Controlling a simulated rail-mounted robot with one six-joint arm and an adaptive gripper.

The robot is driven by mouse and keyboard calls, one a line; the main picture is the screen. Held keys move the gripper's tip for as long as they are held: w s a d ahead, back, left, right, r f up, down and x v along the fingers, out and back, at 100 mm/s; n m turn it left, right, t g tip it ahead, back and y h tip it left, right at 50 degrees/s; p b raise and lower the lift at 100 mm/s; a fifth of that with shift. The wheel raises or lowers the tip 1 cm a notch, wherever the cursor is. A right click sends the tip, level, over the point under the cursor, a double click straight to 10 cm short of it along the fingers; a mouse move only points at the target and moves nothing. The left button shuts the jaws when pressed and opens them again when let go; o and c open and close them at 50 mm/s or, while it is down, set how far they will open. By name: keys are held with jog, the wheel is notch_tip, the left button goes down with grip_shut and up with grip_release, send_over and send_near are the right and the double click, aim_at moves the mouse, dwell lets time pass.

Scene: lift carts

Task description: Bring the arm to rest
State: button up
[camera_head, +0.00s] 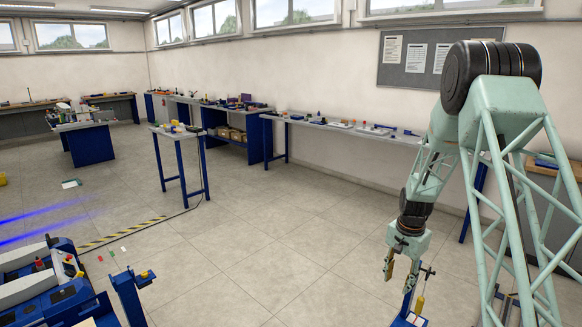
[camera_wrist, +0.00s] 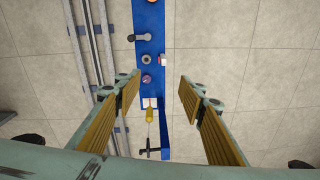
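My arm (camera_head: 505,110) reaches down at the right of the head view, its gripper (camera_head: 400,276) hanging low over the floor. In the wrist view my gripper (camera_wrist: 160,92) is open, its two yellow-padded fingers wide apart with nothing held between them. Below and between the fingers is a narrow blue panel (camera_wrist: 148,22) with several knobs and a black lever. A yellow-handled tool (camera_wrist: 149,112) lies at the panel's near end. The same tool shows just right of the gripper in the head view (camera_head: 420,304); I cannot tell whether they touch.
A blue-legged side table (camera_head: 180,133) and a long wall bench (camera_head: 335,127) stand behind, with small items on top. A blue machine (camera_head: 45,280) is at the lower left beside yellow-black floor tape (camera_head: 120,232). The middle of the floor (camera_head: 270,220) is clear.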

jog(key=s+a+r+n, duration=0.2)
jog(key=s+a+r, duration=0.2)
jog(key=s+r, duration=0.5)
jog(key=s+a+r+n+t, duration=0.1)
jog(key=s+a+r, duration=0.3)
jog(key=r, duration=0.9)
jog(key=s+a+r+n, duration=0.2)
jog(key=s+a+r, duration=0.1)
jog(key=s+r, duration=0.65)
jog(key=s+a+r+n, duration=0.2)
jog(key=s+r, duration=0.1)
jog(key=s, duration=0.8)
jog(key=s+a+r+n+t, duration=0.1)
jog(key=s+a+r, duration=0.1)
jog(key=s, duration=0.9)
jog(key=s+a+r+n+t, duration=0.1)
jog(key=s+r, duration=0.4)
jog(key=s, duration=0.6)
jog(key=shift+a+n, duration=0.65)
jog(key=shift+n, duration=0.15)
